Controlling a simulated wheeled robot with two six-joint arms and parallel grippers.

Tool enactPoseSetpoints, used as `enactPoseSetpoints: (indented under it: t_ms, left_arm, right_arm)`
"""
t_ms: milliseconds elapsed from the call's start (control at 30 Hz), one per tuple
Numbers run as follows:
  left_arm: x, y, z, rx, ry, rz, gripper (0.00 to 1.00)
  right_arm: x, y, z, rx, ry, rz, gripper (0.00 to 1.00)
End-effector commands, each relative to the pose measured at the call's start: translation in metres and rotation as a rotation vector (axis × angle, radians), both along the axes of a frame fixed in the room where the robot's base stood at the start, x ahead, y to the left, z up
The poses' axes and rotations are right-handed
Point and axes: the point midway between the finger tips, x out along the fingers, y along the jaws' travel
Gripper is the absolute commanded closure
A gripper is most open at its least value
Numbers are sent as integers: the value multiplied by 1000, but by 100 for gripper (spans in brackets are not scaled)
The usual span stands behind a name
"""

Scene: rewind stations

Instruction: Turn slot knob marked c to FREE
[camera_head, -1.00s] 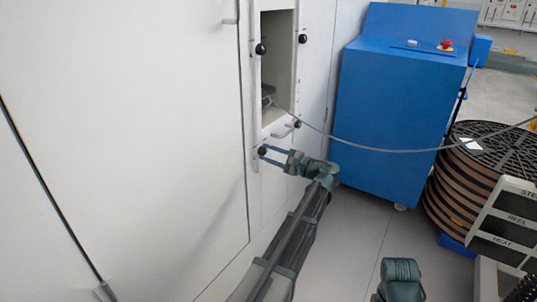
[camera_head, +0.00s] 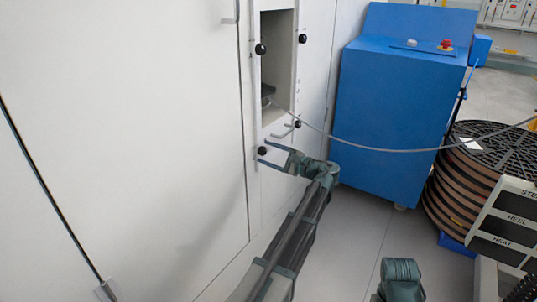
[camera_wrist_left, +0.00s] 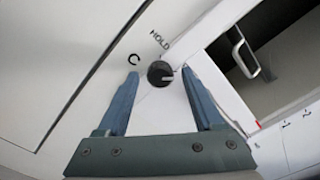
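The slot knob marked c (camera_wrist_left: 160,73) is a round black knob on a white panel, also seen low on the cabinet front in the head view (camera_head: 262,151). In the left wrist view the letter C and the word HOLD stand beside it. No FREE label can be read. My left gripper (camera_wrist_left: 160,80) is open, with one blue finger on each side of the knob and a gap on both sides. It also shows at the knob in the head view (camera_head: 264,153).
Other black knobs (camera_head: 260,49) sit around the open slot (camera_head: 277,60) above. A grey cable (camera_head: 380,150) runs from the slot across to the right. A blue cabinet (camera_head: 395,120) and a large reel (camera_head: 490,180) stand to the right.

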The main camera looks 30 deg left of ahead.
Motion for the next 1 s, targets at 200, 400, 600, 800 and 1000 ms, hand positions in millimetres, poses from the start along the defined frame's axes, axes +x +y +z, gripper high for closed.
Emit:
enactPoseSetpoints:
  t_ms: [200,400,600,800,1000]
  left_arm:
    - [0,0,0,1,-1,1,31]
    - [-1,-12,0,1,-1,-1,31]
    - [-4,-53,0,1,-1,-3,31]
    - [-7,-95,0,1,-1,-2,31]
    - [-9,-125,0,1,-1,-2,31]
  right_arm:
    - [0,0,0,0,0,0,50]
    - [0,0,0,0,0,0,50]
    - [0,0,0,0,0,0,50]
    - [0,0,0,0,0,0,50]
    - [0,0,0,0,0,0,50]
